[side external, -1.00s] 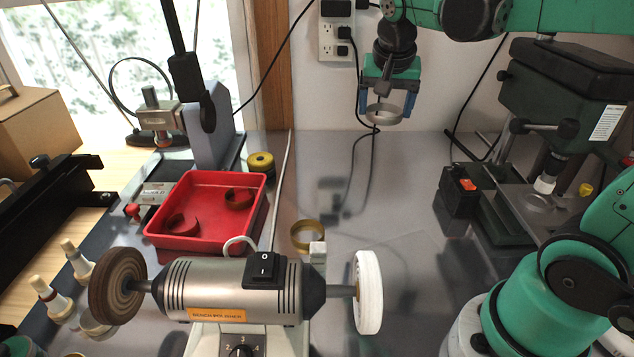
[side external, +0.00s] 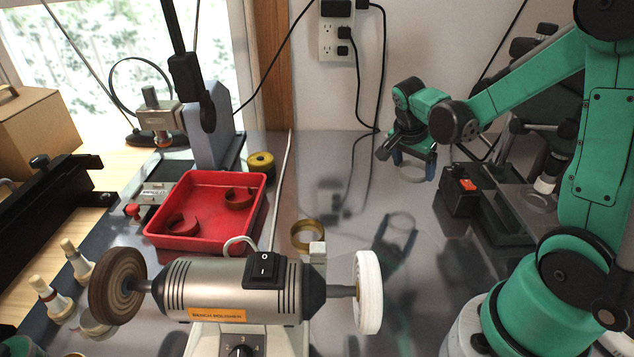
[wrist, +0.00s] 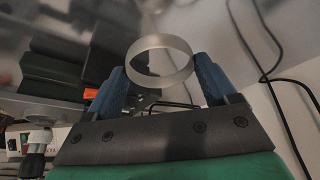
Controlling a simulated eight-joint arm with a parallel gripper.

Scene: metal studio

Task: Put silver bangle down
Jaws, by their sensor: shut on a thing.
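The silver bangle is held up off the bench by my gripper (side external: 413,166). In the side view the bangle (side external: 412,180) hangs just below the blue fingers, and its reflection shows on the grey bench (side external: 350,270). In the wrist view the bangle (wrist: 160,41) is a plain pale ring between the two blue fingers of my gripper (wrist: 158,75), tilted toward the camera. The fingers grip it at its left and right sides.
The black box with a red switch (side external: 462,190) and the drill press base (side external: 510,215) stand right of my gripper. A bench polisher (side external: 240,290) fills the front. A red tray (side external: 190,240) holds brass-coloured rings; another brass ring (side external: 307,238) lies loose. The middle bench is clear.

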